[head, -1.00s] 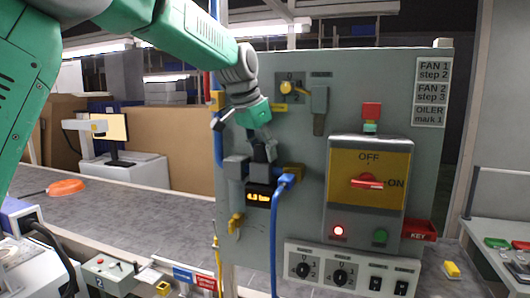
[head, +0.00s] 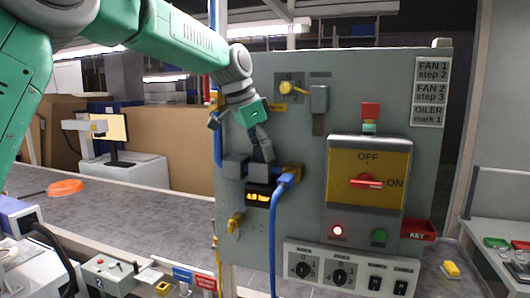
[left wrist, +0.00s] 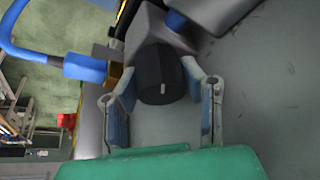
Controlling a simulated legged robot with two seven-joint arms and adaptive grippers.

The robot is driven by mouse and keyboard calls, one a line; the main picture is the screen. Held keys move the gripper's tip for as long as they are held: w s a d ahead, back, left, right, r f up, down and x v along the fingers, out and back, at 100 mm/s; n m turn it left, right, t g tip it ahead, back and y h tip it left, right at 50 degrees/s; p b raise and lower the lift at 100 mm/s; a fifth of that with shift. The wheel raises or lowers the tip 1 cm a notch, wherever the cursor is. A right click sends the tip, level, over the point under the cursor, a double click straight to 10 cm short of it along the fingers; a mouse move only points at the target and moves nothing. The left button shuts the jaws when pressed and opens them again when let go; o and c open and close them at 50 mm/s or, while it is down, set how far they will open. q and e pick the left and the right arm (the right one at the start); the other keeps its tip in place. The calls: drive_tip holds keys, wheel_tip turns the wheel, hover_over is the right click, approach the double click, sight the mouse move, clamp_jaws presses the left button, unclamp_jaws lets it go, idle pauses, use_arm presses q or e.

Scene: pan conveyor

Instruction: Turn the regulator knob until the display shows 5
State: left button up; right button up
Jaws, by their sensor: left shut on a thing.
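The regulator knob (left wrist: 160,85) is black with a small white mark. In the left wrist view it sits between the two blue-padded fingers of my left gripper (left wrist: 160,72), which is shut on it. In the head view my left gripper (head: 262,150) reaches down to the regulator on the left part of the grey panel, and its fingers largely hide the knob. The display (head: 258,197) below glows yellow-orange, but its digits are too small to read surely. My right gripper is out of both views.
A blue hose (head: 276,230) with a blue fitting hangs just right of the display. The panel (head: 300,215) also carries a red switch (head: 366,181) on a yellow plate, and a lit red lamp (head: 337,230). A conveyor (head: 130,210) with an orange pan (head: 66,187) lies at left.

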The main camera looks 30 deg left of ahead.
use_arm(q)
drive_tip(key=o, duration=1.1)
drive_tip(key=shift+a+r, duration=0.1)
drive_tip(key=shift+c, duration=0.2)
drive_tip(key=shift+o, duration=0.4)
drive_tip(key=shift+s, duration=0.2)
drive_tip(key=shift+w+a, duration=0.1)
drive_tip(key=v, duration=0.7)
drive_tip(key=shift+r, duration=0.15)
drive_tip(key=shift+a+r, duration=0.1)
drive_tip(key=shift+r, duration=0.15)
drive_tip(key=shift+s, duration=0.2)
